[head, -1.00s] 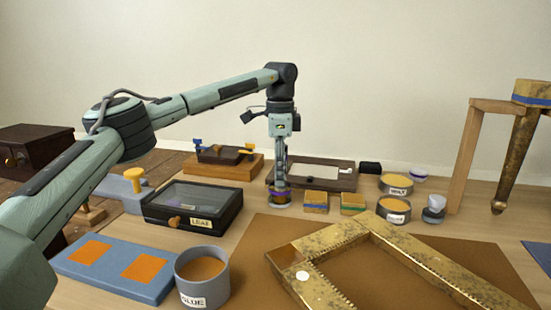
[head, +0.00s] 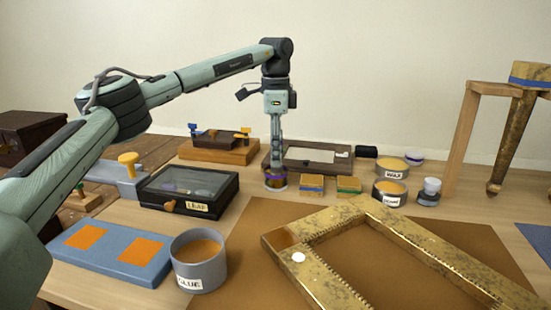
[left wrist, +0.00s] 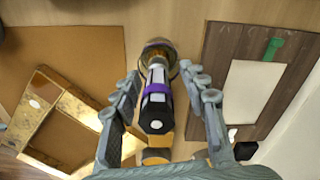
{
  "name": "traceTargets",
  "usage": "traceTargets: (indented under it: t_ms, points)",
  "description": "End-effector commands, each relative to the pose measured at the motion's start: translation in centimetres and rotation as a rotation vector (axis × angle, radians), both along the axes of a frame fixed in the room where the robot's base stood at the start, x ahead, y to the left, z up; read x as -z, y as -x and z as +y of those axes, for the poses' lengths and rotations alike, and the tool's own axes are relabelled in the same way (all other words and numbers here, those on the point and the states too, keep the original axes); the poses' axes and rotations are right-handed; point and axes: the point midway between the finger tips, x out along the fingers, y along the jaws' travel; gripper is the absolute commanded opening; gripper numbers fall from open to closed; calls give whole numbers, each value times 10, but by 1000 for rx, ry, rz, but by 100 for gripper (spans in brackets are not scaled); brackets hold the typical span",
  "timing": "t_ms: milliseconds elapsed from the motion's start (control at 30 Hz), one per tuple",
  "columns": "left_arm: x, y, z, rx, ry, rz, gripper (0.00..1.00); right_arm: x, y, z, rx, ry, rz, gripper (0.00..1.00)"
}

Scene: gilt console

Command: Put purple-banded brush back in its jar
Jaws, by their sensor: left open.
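The purple-banded brush (left wrist: 154,103) shows in the left wrist view, its black-and-white handle end toward the camera. Its far end lies within the outline of a small round jar (left wrist: 158,46); how deep it sits in the jar is hidden. In the head view the jar (head: 276,183) stands on the table, with purple showing at its top. My left gripper (left wrist: 163,82) is open, with one finger on each side of the brush and visible gaps between. In the head view the gripper (head: 276,165) points straight down over the jar. My right gripper is not in view.
Blue-banded (head: 312,184) and green-banded (head: 348,186) blocks stand close right of the jar. A dark glass-topped case (head: 188,188) is left, a dark board (head: 300,158) behind. A gilt frame (head: 345,215) and glue pot (head: 198,264) are in front. Tins (head: 390,192) are right.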

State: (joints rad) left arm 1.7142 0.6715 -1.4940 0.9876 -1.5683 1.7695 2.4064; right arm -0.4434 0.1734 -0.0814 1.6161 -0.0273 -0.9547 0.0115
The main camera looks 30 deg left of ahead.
Motion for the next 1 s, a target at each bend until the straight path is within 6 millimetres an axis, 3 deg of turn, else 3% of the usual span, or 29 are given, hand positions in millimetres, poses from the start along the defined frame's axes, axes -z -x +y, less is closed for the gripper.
traceTargets:
  t_ms: [200,367,1000]
  points:
    - [-40,7,3,-1,0,-2,43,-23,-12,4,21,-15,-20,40]
    - [-56,7,2,1,0,0,43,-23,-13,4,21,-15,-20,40]
    - [-59,8,3,0,0,1,43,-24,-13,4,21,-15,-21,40]
